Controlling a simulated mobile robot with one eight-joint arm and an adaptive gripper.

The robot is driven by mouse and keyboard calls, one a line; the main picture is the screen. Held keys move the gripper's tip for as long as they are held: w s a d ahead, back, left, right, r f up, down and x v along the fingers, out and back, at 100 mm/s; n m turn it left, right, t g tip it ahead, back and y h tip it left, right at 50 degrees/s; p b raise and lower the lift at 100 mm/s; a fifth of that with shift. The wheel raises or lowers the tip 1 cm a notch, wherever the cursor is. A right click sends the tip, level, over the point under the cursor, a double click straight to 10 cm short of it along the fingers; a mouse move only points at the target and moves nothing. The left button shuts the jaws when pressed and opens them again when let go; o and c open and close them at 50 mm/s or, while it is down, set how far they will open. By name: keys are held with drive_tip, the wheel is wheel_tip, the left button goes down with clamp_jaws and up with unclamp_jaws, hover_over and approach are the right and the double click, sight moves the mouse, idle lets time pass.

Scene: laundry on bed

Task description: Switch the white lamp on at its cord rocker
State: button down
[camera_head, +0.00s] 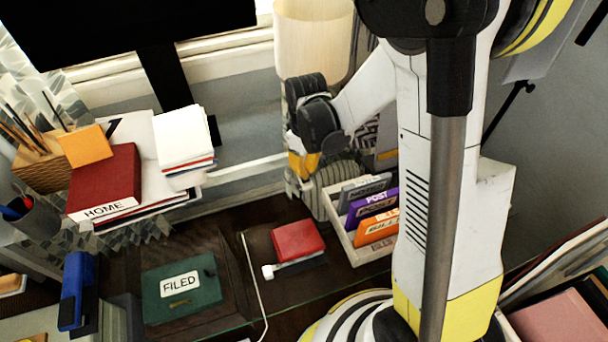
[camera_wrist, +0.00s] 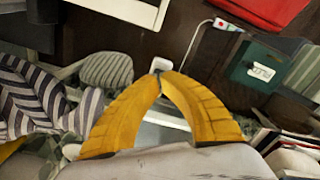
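A lamp with a cream shade (camera_head: 313,40) stands at the back in the head view, partly hidden by my arm. My gripper (camera_head: 303,165) points down beside a striped rounded object. In the wrist view, the yellow fingers of my gripper (camera_wrist: 160,75) meet at their tips, with nothing seen between them. A small white piece (camera_wrist: 160,64) lies just beyond the tips; I cannot tell whether they touch it or whether it is the rocker. A white cord (camera_head: 258,290) runs over the dark desktop. A white piece with a red spot (camera_wrist: 222,24) shows farther off.
A sorter (camera_head: 347,243) with labelled folders stands right of my gripper. A red box (camera_head: 298,240) and a green "FILED" box (camera_head: 181,288) lie on the desk. A red "HOME" book (camera_head: 104,181) and papers are at left. Some dark desktop around the cord is bare.

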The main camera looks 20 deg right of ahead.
drive_tip(key=shift+f+b, duration=1.25)
drive_tip(key=shift+f, duration=0.25)
idle(0.4)
drive_tip(key=shift+r, duration=0.15)
drive_tip(key=shift+r+p, duration=2.5)
drive_tip(key=shift+r, duration=0.9)
drive_tip(key=shift+r, duration=0.2)
drive_tip(key=s+r+m+t, duration=0.6)
drive_tip(key=s+r, duration=0.6)
drive_tip(key=r, duration=0.5)
drive_tip(key=shift+s+r+t, duration=0.15)
drive_tip(key=shift+s+t, duration=0.2)
drive_tip(key=shift+t, duration=0.15)
